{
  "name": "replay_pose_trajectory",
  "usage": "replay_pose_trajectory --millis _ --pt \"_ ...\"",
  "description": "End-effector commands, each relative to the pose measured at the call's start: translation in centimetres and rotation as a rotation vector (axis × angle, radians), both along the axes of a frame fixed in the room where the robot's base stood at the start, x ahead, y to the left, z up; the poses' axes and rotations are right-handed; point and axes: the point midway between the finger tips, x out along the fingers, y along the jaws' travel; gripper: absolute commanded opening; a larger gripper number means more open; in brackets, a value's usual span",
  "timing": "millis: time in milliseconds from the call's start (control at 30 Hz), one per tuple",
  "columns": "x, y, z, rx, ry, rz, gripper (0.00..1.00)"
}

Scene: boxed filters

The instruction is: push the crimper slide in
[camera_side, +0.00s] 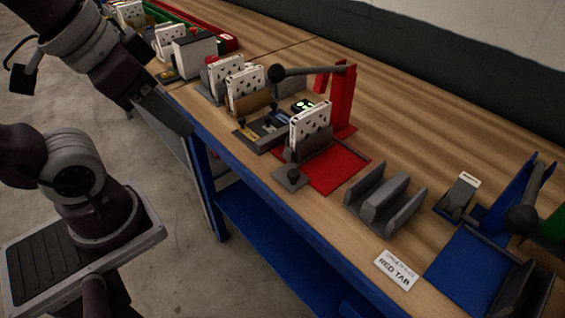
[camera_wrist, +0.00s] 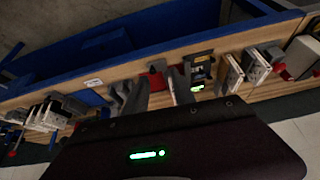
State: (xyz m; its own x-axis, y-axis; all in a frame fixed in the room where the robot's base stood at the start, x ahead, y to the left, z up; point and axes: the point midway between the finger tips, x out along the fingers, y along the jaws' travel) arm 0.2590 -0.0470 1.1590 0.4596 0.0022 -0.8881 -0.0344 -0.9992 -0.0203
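The red crimper has a flat red base (camera_side: 338,168) and a red upright frame (camera_side: 345,100) with a dark ball-ended lever (camera_side: 277,74). A white filter (camera_side: 310,122) with dark holes stands upright in a dark holder over the base. A grey plate with a knob (camera_side: 292,178), seemingly the slide's handle end, sticks out at the base's front near the bench edge. In the wrist view my gripper (camera_wrist: 157,90) has its two dark fingers apart, with red crimper parts (camera_wrist: 157,67) seen beyond them. My gripper is away from the crimper, touching nothing.
A grey slotted rack (camera_side: 385,203) and a "RED TAB" card (camera_side: 397,269) lie to the right. A blue station (camera_side: 465,262) is farther right. A control box (camera_side: 262,130) and more filters (camera_side: 245,88) stand to the left. Bare wood runs behind.

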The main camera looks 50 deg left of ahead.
Motion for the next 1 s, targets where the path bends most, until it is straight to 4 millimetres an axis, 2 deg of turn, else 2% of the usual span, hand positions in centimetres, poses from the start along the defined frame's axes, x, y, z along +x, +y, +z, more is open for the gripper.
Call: replay_pose_trajectory --millis 33,67,133,233,300,367,400,500,600,667,767,1000 --pt "0.6 -0.2 0.1 0.041 0.028 -0.072 0.19" --pt "1.3 -0.4 0.3 0.082 0.055 -0.147 0.13" --pt "3.8 -1.4 0.3 0.215 0.137 -0.401 0.0" --pt "8.1 -4.2 -0.9 0.424 0.262 -0.853 0.0" --pt "10.7 -6.8 -2.6 0.548 0.336 -1.156 0.0" --pt "12.4 -9.0 -4.4 0.635 0.389 -1.387 0.0" --pt "13.2 -10.4 -5.5 0.681 0.419 -1.518 0.0" --pt "14.3 -13.0 -8.0 0.76 0.47 -1.755 0.0" --pt "14.8 -14.1 -9.3 0.795 0.493 -1.864 0.0" --pt "14.9 -14.2 -9.8 0.801 0.498 -1.884 0.0" --pt "15.0 -13.8 -11.1 0.799 0.501 -1.884 0.0" --pt "15.7 -12.2 -16.1 0.797 0.502 -1.881 0.0"
